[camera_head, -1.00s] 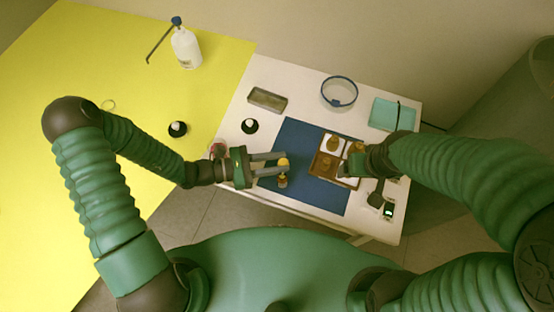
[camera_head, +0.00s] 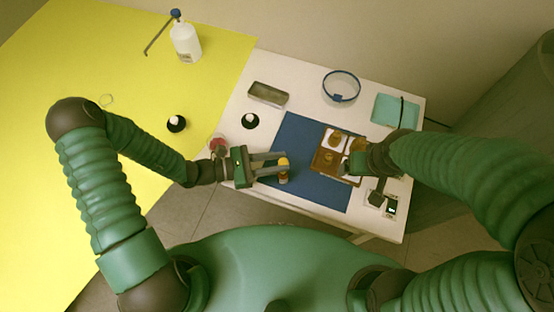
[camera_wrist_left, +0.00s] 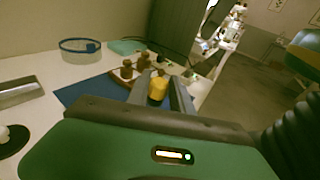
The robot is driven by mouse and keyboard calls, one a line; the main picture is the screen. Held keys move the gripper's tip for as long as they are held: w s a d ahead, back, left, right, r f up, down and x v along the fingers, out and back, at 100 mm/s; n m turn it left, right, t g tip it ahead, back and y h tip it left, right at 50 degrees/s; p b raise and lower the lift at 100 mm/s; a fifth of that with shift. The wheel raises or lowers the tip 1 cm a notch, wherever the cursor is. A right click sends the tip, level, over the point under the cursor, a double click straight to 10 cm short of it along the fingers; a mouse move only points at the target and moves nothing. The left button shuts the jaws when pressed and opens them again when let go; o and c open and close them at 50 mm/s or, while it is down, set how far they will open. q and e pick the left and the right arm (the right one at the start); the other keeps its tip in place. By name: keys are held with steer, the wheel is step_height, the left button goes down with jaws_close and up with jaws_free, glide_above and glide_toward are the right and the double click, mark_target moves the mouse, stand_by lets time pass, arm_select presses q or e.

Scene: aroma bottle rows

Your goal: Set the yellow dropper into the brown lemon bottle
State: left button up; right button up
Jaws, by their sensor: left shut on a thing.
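My left gripper (camera_head: 284,167) is shut on the yellow dropper (camera_head: 283,162), above the near left part of the blue mat. The dropper's yellow top also shows between the fingers in the left wrist view (camera_wrist_left: 157,89). A small brown bottle (camera_head: 283,179) with a pale label stands directly below the dropper, apparently the lemon bottle. The fingers and dropper top hide its mouth, and I cannot tell whether the dropper's tip is inside. My right gripper (camera_head: 350,172) is at the wooden tray; its fingers are too dark and small to read.
The brown tray (camera_head: 318,168) on the blue mat (camera_head: 290,128) holds amber bottles and white cards. A grey dish (camera_head: 268,94), a dark round bottle (camera_head: 250,121), a blue-rimmed bowl (camera_head: 341,86) and a teal cloth (camera_head: 390,109) lie behind. A small device (camera_head: 389,205) sits at right.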

arm_select(q)
steer(key=shift+f, duration=0.15)
steer(key=shift+f+b, duration=1)
steer(key=shift+f, duration=0.3)
steer(key=o, duration=0.8)
steer(key=shift+c, duration=0.2)
step_height(320, 180, up, 7)
steer(key=p, duration=0.6)
steer(key=shift+p, duration=0.4)
